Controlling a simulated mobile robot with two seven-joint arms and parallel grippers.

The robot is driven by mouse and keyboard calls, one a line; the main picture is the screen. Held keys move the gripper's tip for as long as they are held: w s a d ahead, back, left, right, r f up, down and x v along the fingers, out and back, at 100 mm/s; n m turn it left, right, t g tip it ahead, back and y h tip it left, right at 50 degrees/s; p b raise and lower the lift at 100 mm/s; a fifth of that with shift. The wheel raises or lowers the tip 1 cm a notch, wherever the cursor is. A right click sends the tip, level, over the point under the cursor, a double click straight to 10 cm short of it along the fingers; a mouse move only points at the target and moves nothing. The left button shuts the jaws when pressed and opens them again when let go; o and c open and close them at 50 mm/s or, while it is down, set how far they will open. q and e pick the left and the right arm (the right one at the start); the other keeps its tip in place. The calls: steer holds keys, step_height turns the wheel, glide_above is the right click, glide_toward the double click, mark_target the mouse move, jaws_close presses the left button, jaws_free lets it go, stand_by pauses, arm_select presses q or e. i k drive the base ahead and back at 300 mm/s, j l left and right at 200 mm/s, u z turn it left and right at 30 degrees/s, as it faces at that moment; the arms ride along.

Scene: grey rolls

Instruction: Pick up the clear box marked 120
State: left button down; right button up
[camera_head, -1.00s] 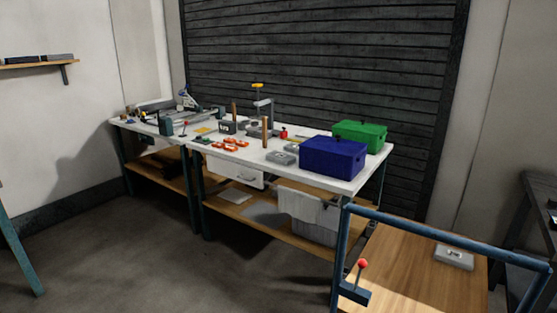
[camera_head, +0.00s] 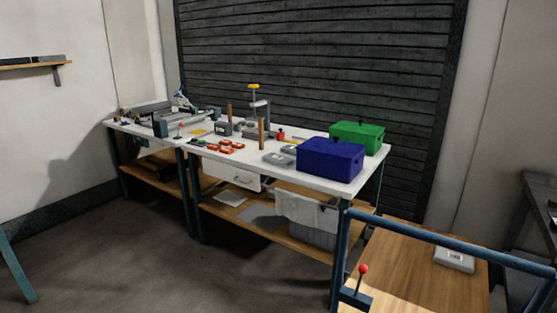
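No box with a readable 120 shows in the camera_head view. A small light grey box (camera_head: 454,258) with a pale label lies on the wooden cart top at the lower right; its mark is too small to read. Similar small grey boxes (camera_head: 278,159) lie on the white workbench (camera_head: 344,185), left of a blue lidded box (camera_head: 330,159); I cannot tell whether they are clear or marked. Neither of my grippers is in view.
A green lidded box (camera_head: 358,136) stands behind the blue one. Orange parts (camera_head: 225,146) and tools lie along the bench. A blue-framed cart (camera_head: 445,233) with a red-knobbed lever (camera_head: 363,269) stands at the front right. The concrete floor (camera_head: 130,255) at the left is open.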

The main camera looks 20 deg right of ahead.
mark_target(277, 160)
steer(key=i+z, duration=0.1)
steer(key=i, duration=0.4)
steer(key=i+j+z, duration=0.1)
steer(key=i, duration=0.35)
steer(key=i+j, duration=0.2)
steer(key=i, duration=0.3)
steer(key=i+j+z, duration=0.15)
steer(key=i, duration=0.3)
steer(key=i+j+z, duration=0.1)
steer(key=i, duration=0.4)
steer(key=j, duration=0.1)
